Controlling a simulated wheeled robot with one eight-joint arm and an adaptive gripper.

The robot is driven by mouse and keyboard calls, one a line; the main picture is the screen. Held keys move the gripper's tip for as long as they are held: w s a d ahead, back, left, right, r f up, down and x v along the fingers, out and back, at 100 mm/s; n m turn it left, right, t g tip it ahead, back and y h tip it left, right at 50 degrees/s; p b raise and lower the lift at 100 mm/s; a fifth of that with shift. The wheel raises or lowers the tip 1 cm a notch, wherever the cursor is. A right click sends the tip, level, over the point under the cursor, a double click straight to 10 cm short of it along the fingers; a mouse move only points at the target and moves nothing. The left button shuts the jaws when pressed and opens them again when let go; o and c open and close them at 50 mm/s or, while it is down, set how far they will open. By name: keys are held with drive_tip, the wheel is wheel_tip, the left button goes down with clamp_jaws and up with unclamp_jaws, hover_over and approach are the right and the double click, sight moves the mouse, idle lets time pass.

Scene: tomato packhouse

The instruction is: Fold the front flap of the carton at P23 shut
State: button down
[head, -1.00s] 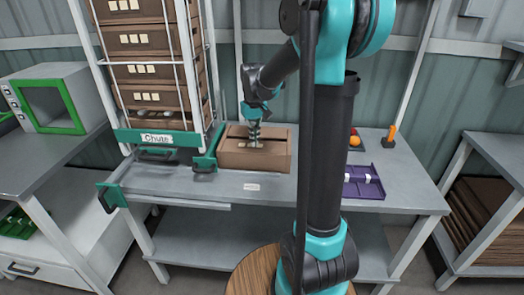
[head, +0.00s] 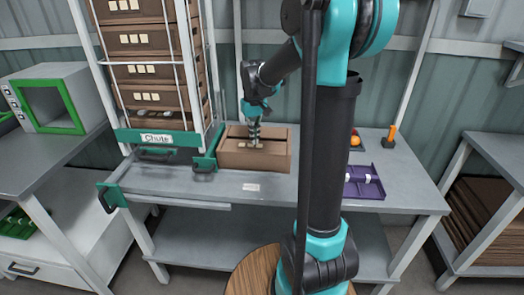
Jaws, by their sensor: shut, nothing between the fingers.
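The brown carton (head: 253,161) stands on the grey table, right of the chute rack, behind a small white label (head: 251,187) on the table's front part. Its top shows flaps with a dark gap along the middle. My gripper (head: 254,145) is shut and empty, pointing down at the carton's top near its middle. The fingertips are at or just above the top; I cannot tell whether they touch it. The exact angle of the front flap is too small to tell, and the gripper hides part of the gap.
The chute rack (head: 158,138) holds stacked brown cartons to the left, with a green clamp-like part (head: 205,162) beside the carton. A purple tray (head: 364,183) and an orange-handled tool (head: 390,137) lie to the right. My arm hides part of the table.

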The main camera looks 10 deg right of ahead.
wheel_tip(320, 180, up, 6)
idle(0.7)
